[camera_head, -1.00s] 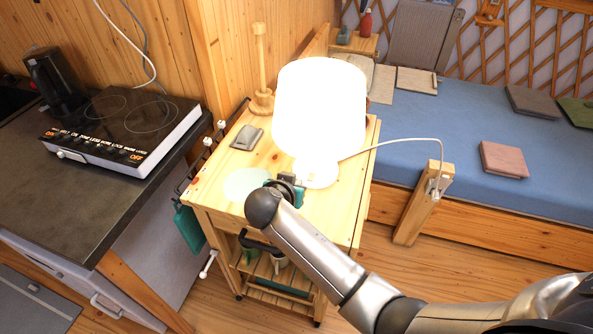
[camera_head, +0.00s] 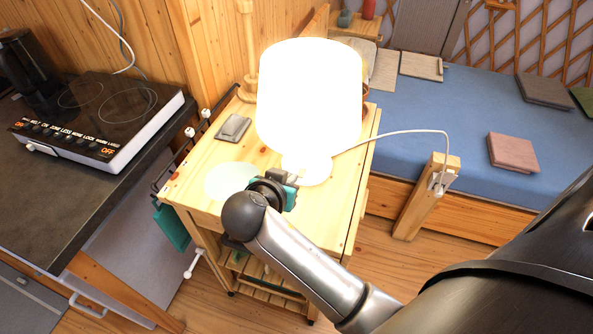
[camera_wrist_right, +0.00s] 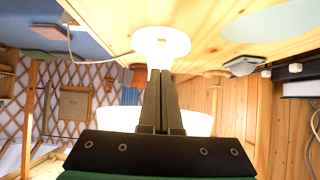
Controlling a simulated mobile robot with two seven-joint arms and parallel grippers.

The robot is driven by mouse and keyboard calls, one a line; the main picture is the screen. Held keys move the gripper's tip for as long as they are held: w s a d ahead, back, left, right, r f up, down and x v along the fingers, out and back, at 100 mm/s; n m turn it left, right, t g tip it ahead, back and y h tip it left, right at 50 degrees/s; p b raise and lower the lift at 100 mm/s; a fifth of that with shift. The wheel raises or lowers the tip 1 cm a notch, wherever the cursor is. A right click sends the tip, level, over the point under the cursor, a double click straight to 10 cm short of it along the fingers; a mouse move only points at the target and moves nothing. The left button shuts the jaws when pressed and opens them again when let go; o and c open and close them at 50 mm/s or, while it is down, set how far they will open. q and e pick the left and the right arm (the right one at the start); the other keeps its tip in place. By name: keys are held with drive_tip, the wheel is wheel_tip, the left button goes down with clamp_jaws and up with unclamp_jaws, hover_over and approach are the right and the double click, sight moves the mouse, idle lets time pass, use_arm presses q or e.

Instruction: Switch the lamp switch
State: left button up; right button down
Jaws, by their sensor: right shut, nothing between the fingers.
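The lamp (camera_head: 309,95) stands on the wooden cart, its shade glowing bright white. Its round white base (camera_head: 318,170) is partly behind my right gripper (camera_head: 293,180). The right gripper is shut and empty, with its fingers pointing at the foot of the lamp. In the right wrist view the fingertips (camera_wrist_right: 160,72) overlap the lower edge of the glowing lamp base (camera_wrist_right: 162,45); I cannot tell whether they touch it. The lamp switch cannot be made out; glare and the gripper cover that area. My left gripper is out of view.
The wooden cart (camera_head: 335,225) also holds a grey item (camera_head: 233,128), a pale round mat (camera_head: 228,181) and a wooden post. A white cord (camera_head: 405,131) runs right to a wooden block (camera_head: 428,197). A counter with a black cooktop (camera_head: 98,113) is left; a blue bed is right.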

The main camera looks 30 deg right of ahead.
sight(304, 169)
drive_tip(key=b+x, duration=0.1)
drive_tip(key=x, duration=0.9)
drive_tip(key=shift+r, duration=0.1)
drive_tip(key=shift+d+p, duration=0.1)
drive_tip(key=shift+p, duration=0.4)
drive_tip(key=shift+w+f+g+y, duration=0.1)
drive_tip(key=shift+f+g+y, duration=0.1)
drive_tip(key=shift+g+y, duration=0.1)
